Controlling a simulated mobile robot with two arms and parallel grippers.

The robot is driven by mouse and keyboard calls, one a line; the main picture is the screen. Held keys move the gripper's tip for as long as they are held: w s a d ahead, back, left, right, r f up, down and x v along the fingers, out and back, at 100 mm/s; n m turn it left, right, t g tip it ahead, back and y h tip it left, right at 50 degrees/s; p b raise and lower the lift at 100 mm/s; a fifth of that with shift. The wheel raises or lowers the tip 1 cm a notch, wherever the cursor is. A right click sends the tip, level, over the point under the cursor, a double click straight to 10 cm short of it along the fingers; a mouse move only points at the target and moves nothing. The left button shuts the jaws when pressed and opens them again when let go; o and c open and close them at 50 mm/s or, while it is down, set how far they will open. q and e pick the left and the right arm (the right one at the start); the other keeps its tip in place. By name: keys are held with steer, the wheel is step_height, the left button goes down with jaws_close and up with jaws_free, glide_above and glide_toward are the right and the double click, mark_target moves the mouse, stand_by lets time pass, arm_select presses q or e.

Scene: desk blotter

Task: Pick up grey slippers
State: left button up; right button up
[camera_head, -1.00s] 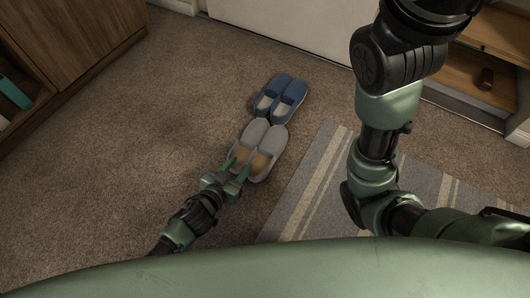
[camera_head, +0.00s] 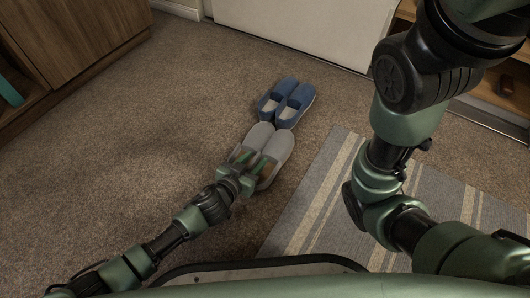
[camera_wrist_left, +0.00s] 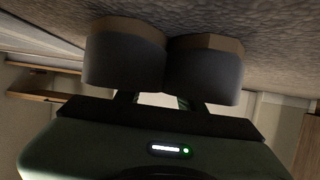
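The grey slippers (camera_head: 279,145) stand side by side on the carpet, toes pointing away from me, in the head view. My left gripper (camera_head: 250,162) reaches in from the left at their heel end. Its two green fingers stand apart and reach over the slippers' openings; I cannot tell whether they touch the inner walls. In the left wrist view the slippers (camera_wrist_left: 204,75) appear as two dark, rounded shapes just beyond the gripper, hiding the fingertips (camera_wrist_left: 156,101). My right arm is at the right of the head view; its gripper is out of frame.
A pair of blue slippers (camera_head: 296,103) stands just beyond the grey ones, close to their toes. A striped grey rug (camera_head: 335,205) lies to the right. A wooden cabinet (camera_head: 85,35) stands at the left and a white door (camera_head: 300,25) at the back. Carpet on the left is clear.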

arm_select(q)
jaws_close()
steer(key=shift+d+r, duration=0.1)
stand_by(1.3)
